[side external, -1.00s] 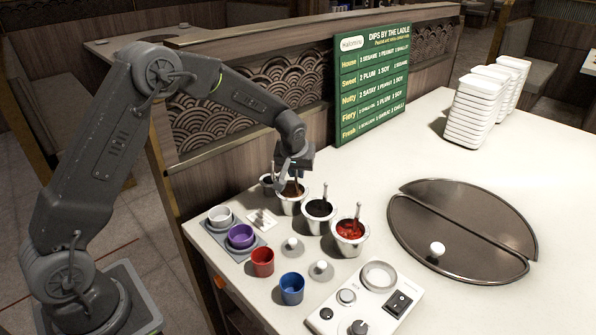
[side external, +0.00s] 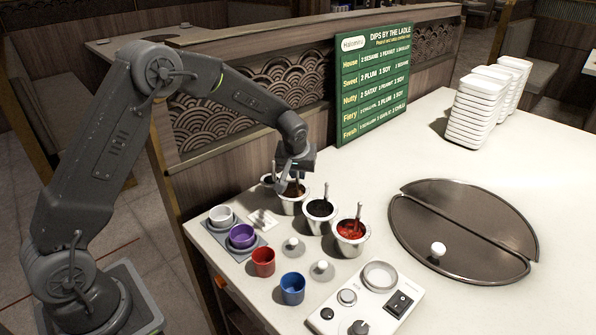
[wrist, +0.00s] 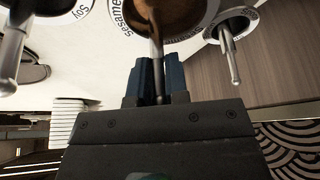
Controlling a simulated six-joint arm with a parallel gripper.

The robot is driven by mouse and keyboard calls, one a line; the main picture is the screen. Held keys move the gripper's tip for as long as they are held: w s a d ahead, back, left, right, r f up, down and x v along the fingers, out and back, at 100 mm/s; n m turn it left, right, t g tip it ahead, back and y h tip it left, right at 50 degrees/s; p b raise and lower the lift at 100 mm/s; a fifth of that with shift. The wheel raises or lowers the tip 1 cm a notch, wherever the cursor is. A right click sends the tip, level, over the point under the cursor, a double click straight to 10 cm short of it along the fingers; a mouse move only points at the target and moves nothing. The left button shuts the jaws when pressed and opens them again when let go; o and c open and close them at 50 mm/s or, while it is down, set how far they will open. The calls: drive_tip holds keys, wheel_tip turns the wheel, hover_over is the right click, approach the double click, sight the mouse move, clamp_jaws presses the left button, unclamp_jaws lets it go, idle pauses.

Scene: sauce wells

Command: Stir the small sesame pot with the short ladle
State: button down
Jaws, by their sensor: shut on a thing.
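The sesame pot (side external: 292,209) is a white pot of brown sauce in the row at the counter's left. In the wrist view its rim carries the word "Sesame" (wrist: 123,18), and the brown sauce (wrist: 172,14) shows at the top edge. A thin metal ladle (wrist: 156,48) stands in this sauce, its bowl hidden. My gripper (wrist: 158,80) is shut on the ladle's handle, with a dark blue finger on each side. In the side view my gripper (side external: 283,184) is just above the sesame pot and partly covers it.
A soy pot (side external: 320,224) and a pot of red sauce (side external: 350,245) stand to the right, each with a ladle. Another pot (side external: 267,181) is close behind on the left. Cups, including a red one (side external: 263,262), and a control box (side external: 366,300) are in front.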

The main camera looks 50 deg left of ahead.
idle(0.3)
drive_tip(key=shift+r, duration=3.65)
